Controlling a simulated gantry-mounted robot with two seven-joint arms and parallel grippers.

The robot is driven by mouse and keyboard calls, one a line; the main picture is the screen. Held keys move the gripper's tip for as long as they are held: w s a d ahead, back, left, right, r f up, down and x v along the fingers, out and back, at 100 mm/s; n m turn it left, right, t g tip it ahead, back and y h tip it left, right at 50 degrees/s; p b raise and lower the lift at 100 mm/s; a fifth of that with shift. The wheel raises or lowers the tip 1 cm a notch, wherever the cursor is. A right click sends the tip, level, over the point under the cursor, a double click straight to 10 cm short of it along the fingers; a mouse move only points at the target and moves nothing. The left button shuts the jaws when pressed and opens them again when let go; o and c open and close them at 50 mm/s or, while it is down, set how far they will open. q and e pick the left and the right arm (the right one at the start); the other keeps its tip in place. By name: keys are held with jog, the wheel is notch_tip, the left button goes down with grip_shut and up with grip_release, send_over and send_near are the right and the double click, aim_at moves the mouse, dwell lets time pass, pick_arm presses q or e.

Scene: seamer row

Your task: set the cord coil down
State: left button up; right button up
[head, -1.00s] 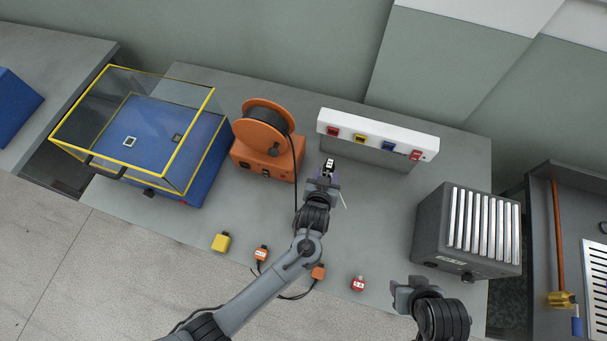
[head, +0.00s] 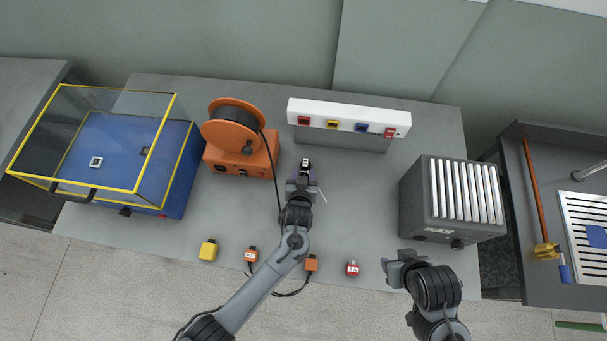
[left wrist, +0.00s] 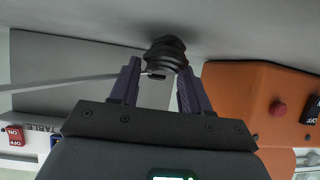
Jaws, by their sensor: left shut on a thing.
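My left gripper (head: 303,181) points down over the middle of the grey bench, right of the orange reel unit. In the left wrist view its two purple fingers (left wrist: 158,75) are shut on the black cord coil (left wrist: 166,50). A pale grey cord tail (left wrist: 75,82) runs out from the coil to the left of that view. In the head view the tail (head: 322,195) shows as a thin white line, and the gripper hides the coil. The coil is close to the bench top; I cannot tell whether it touches. My right gripper (head: 402,268) hangs near the front right edge, its jaws unclear.
The orange reel unit (head: 238,160) stands left, the white socket strip (head: 345,113) behind, the grey slatted box (head: 420,215) right. A yellow-framed clear case (head: 120,188) is far left. Several small plugs, one yellow (head: 208,250), one red (head: 352,268), line the front edge. Bench between is clear.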

pick_arm(q)
jog(key=shift+f, duration=0.15)
jog(key=o, duration=1.2)
jog(key=shift+s+r, duration=0.1)
jog(key=shift+r, duration=0.15)
jog(key=shift+s+r, duration=0.15)
jog(key=shift+s, duration=0.2)
jog(key=p+v, duration=0.2)
jog(key=v, duration=0.8)
jog(key=shift+s+r, duration=0.15)
jog(key=shift+s, duration=0.25)
jog(key=s+a+r+g, duration=0.3)
jog(key=s+a, duration=0.2)
jog(key=a, duration=0.1)
jog(key=s+a+r+m+g, duration=0.1)
jog(key=s+a+r+g, duration=0.1)
jog(key=s+a, duration=0.4)
jog(key=s+a+r+g, duration=0.3)
jog(key=s+a+r, duration=0.1)
jog(key=s+a, duration=0.2)
jog(key=shift+a+r+m+g, duration=0.15)
jog(key=shift+a, duration=0.25)
jog(key=shift+a+r+m+g, duration=0.15)
jog(key=shift+a, duration=0.25)
